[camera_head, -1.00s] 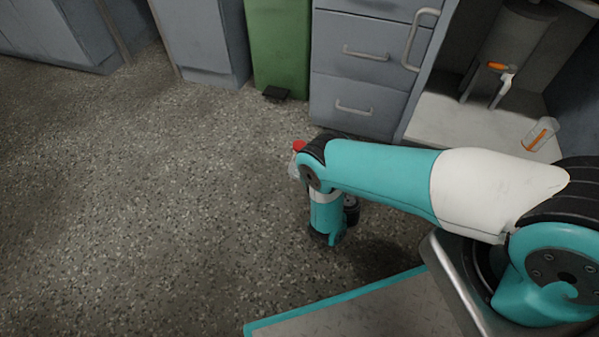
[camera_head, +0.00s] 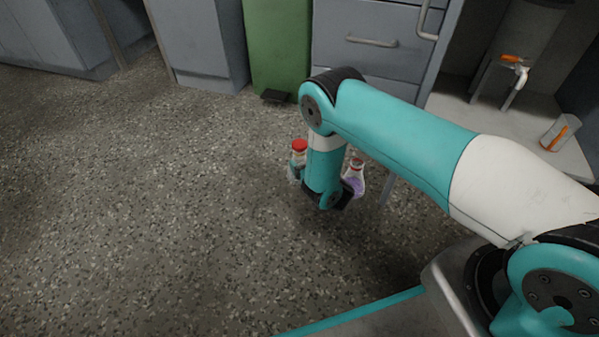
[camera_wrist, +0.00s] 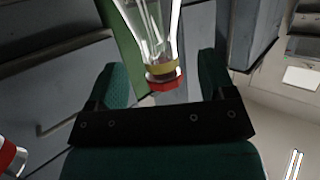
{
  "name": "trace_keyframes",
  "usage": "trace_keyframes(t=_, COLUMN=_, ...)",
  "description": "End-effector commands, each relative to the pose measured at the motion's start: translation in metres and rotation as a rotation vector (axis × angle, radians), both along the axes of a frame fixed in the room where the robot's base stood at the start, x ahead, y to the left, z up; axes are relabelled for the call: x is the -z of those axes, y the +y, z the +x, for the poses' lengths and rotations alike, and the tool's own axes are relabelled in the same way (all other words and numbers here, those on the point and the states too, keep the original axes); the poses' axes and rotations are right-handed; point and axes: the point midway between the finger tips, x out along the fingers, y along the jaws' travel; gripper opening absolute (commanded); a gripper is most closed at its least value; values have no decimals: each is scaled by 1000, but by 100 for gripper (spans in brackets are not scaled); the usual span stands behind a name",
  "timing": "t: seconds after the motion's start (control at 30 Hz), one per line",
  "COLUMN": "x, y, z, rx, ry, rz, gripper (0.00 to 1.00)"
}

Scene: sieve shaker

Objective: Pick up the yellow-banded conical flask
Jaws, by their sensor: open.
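The yellow-banded conical flask (camera_wrist: 160,66) is clear glass with a red cap above a yellow band. In the wrist view it appears cap-down, in line with the gap between my fingers. My gripper (camera_wrist: 160,80) is open, one finger each side of the cap in the picture; I see no contact. In the head view my gripper (camera_head: 327,197) hangs low, its fingers mostly hidden. A red-capped flask (camera_head: 297,160) beside it on the left is partly hidden; its band is hard to read. A flask with purple contents (camera_head: 355,180) stands on the right.
Another red cap (camera_wrist: 10,158) shows at the wrist view's left edge. Grey drawers (camera_head: 370,40) and a green bin (camera_head: 275,50) stand behind. A shelf (camera_head: 490,130) at right holds a beaker (camera_head: 560,132). The speckled floor at left is clear.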

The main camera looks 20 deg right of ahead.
Motion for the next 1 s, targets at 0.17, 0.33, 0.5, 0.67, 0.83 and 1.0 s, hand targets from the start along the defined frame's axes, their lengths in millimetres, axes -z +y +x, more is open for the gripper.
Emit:
trace_keyframes(t=0.17, x=2, y=-1, z=4, rx=3, ry=-1, rz=1, gripper=76)
trace_keyframes(t=0.33, x=6, y=0, z=14, rx=5, ry=-2, rz=3, gripper=76)
trace_keyframes(t=0.5, x=10, y=1, z=27, rx=5, ry=-3, rz=3, gripper=76)
trace_keyframes(t=0.67, x=16, y=4, z=43, rx=2, ry=-3, rz=1, gripper=76)
trace_keyframes(t=0.83, x=15, y=6, z=51, rx=0, ry=0, rz=1, gripper=76)
trace_keyframes(t=1.0, x=14, y=6, z=51, rx=-1, ry=0, rz=0, gripper=76)
